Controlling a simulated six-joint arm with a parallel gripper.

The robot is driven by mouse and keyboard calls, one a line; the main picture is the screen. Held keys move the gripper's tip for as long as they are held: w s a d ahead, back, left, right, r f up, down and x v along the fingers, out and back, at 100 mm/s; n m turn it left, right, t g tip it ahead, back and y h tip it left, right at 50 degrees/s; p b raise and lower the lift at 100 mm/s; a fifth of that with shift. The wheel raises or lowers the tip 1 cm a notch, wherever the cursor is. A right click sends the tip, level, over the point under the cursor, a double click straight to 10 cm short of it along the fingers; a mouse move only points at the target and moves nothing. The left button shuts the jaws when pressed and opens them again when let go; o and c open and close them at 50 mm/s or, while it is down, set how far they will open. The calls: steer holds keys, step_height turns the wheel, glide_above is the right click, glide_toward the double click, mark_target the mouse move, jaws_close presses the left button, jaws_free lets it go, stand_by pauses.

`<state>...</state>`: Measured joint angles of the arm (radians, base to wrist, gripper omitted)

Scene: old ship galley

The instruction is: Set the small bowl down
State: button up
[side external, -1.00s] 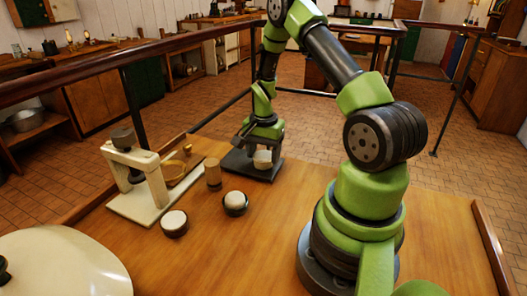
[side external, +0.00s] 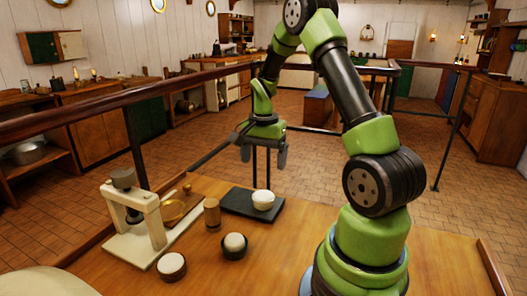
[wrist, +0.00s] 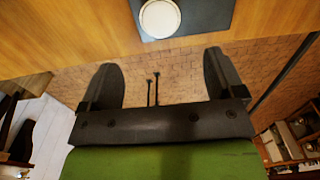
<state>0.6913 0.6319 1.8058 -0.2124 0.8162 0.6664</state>
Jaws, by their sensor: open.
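The small bowl (side external: 263,200) is white and stands upright on a dark flat slab (side external: 237,203) on the wooden table. In the wrist view the bowl (wrist: 160,18) shows at the top edge, partly cut off, with the dark slab (wrist: 205,18) around it. My gripper (side external: 262,155) is above and apart from the bowl, with its fingers spread. In the wrist view my gripper (wrist: 165,78) is open, with nothing between its fingers.
Two dark cups with pale tops, a nearer one (side external: 171,266) and another (side external: 234,246), stand on the table. A wooden cylinder (side external: 212,212) is beside the slab. A cream press (side external: 135,220) stands at left, with a brass ring (side external: 173,209) next to it. A wooden rail (side external: 100,92) runs behind.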

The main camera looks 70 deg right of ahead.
steer(key=a+r+n+t, duration=0.3)
steer(key=a+r+n, duration=0.3)
steer(key=a+r, duration=0.7)
steer(key=s+a+r+n+t+y, duration=0.2)
steer(key=s+a+r+n+t, duration=0.2)
steer(key=s+a+n, duration=0.4)
steer(key=shift+s+a, duration=1.15)
steer(key=shift+s, duration=0.1)
